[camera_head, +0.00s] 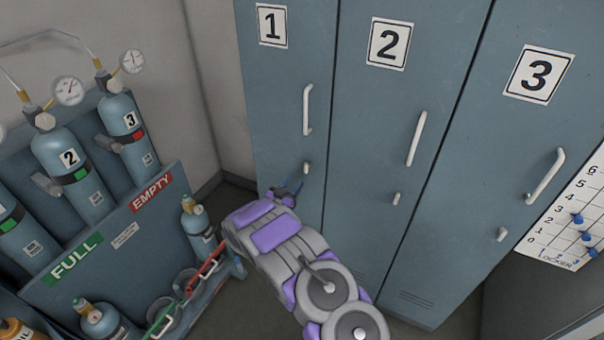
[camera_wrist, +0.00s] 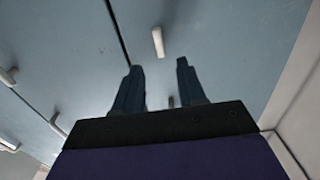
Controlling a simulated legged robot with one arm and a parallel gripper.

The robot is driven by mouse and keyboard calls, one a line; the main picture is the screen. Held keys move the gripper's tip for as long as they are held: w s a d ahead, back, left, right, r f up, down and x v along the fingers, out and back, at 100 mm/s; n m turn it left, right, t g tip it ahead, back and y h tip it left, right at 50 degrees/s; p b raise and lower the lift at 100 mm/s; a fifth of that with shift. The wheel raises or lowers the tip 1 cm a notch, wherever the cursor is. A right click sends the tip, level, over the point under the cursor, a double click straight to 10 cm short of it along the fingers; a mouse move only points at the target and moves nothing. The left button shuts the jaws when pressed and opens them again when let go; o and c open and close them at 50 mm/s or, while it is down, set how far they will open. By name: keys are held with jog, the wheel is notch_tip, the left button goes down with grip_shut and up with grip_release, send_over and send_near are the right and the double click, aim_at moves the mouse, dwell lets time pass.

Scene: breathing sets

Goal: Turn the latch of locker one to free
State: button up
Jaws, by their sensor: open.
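Locker one (camera_head: 285,95) is the blue-grey door at the left of the row, with its number plate, a white handle (camera_head: 307,110) and, below it, a small white latch (camera_head: 306,168). The latch looks roughly upright. My gripper (camera_head: 290,187) is open and empty, just left of and below the latch in the head view. In the wrist view, which looks upside down, the latch (camera_wrist: 158,41) appears beyond the open fingertips (camera_wrist: 160,64), sideways between them. A bit of the handle (camera_wrist: 171,102) seems to show between the fingers. I see no contact with the latch.
Lockers two (camera_head: 375,130) and three (camera_head: 500,150) stand to the right with like handles and latches. A cylinder rack (camera_head: 150,215) with FULL and EMPTY signs stands at the left. A peg chart (camera_head: 572,215) is at the far right. A wall borders locker one's left side.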

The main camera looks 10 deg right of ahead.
aim_at(305, 168)
jog(key=b+x, duration=0.1)
jog(key=x, duration=0.7)
jog(key=shift+c, duration=0.3)
grip_shut()
